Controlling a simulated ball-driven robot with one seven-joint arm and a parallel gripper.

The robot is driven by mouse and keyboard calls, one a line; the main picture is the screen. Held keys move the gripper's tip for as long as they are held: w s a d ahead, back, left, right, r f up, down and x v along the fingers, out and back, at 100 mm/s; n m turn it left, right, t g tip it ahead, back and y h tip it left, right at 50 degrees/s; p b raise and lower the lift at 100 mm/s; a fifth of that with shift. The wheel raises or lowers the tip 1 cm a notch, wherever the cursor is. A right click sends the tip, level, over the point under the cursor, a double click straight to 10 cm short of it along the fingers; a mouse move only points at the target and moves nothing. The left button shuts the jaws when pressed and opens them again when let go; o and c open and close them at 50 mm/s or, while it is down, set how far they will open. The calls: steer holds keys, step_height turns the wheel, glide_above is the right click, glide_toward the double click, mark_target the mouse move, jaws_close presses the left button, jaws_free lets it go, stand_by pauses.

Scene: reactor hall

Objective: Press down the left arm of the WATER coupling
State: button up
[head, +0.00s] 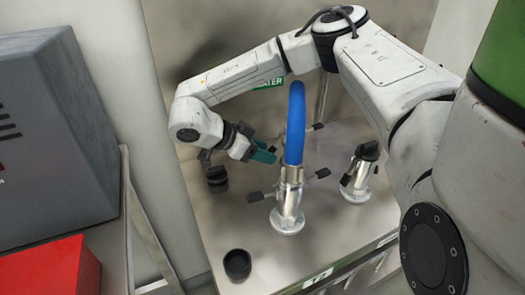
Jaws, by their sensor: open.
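A green sign (268,84) on the back panel reads "ATER", its start hidden behind my arm. A blue hose (295,125) arches down into a silver upright coupling (289,205) on the steel top. Another dark lever (318,127) shows behind the hose. My gripper (264,152), with teal fingers, is open, left of the hose and above and behind the left arm, apart from it. I cannot tell for sure which coupling is WATER.
A silver fitting (358,180) with a black lever stands to the right. A dark fitting (215,176) stands left of my gripper. A black cup-like cap (237,264) is near the front. A grey cabinet (55,130) and red box (45,270) are at left.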

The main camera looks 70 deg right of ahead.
steer(key=v, duration=1)
steer(key=shift+r+p, duration=0.2)
steer(key=shift+p, duration=0.15)
steer(key=shift+w+a, duration=0.15)
